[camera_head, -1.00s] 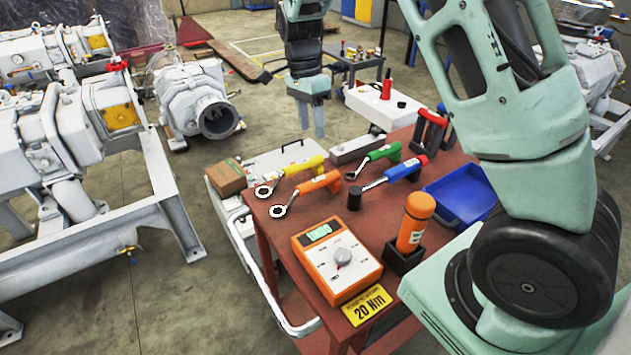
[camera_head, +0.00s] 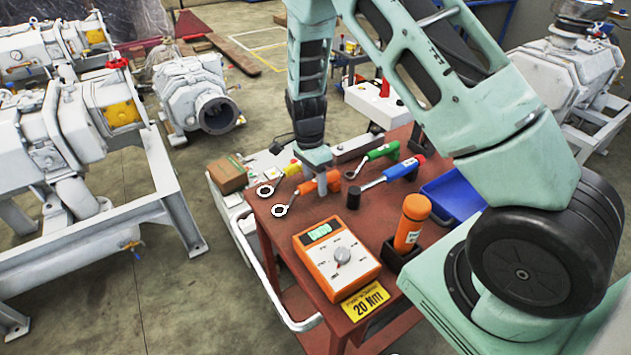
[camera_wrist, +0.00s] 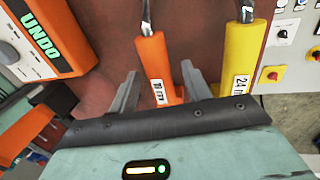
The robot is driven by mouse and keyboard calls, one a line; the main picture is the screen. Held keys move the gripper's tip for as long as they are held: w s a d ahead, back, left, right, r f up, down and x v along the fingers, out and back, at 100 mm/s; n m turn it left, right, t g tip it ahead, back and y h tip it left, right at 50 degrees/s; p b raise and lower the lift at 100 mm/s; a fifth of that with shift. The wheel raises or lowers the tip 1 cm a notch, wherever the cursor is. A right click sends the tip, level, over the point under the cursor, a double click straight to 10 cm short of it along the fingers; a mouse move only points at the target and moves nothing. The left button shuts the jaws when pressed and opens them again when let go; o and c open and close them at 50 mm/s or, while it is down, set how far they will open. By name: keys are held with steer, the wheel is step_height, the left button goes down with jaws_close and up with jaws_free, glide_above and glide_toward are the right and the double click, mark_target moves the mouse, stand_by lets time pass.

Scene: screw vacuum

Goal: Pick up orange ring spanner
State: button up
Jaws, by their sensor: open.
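The orange ring spanner (camera_head: 308,187) lies on the red-brown table top, its ring end towards the table's left edge. My gripper (camera_head: 322,185) is over its orange handle in the head view and hides part of it. In the wrist view the orange handle (camera_wrist: 157,65), with a label, runs between the two grey fingers of my gripper (camera_wrist: 158,88). The fingers are apart, one on each side of the handle, and the gripper is open. Whether a finger touches the handle I cannot tell.
A yellow spanner (camera_wrist: 240,55) lies close beside the right finger in the wrist view. Green (camera_head: 380,151) and blue-handled (camera_head: 398,170) tools lie further right. An orange meter box (camera_head: 338,258), an orange bottle (camera_head: 411,222) and a blue tray (camera_head: 455,200) are also on the table.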

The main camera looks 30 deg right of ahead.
steer(key=shift+s+f, duration=0.15)
steer(key=shift+f, duration=0.5)
jaws_close()
step_height(320, 180, up, 10)
steer(key=shift+r+b, duration=0.1)
steer(key=shift+b, duration=0.7)
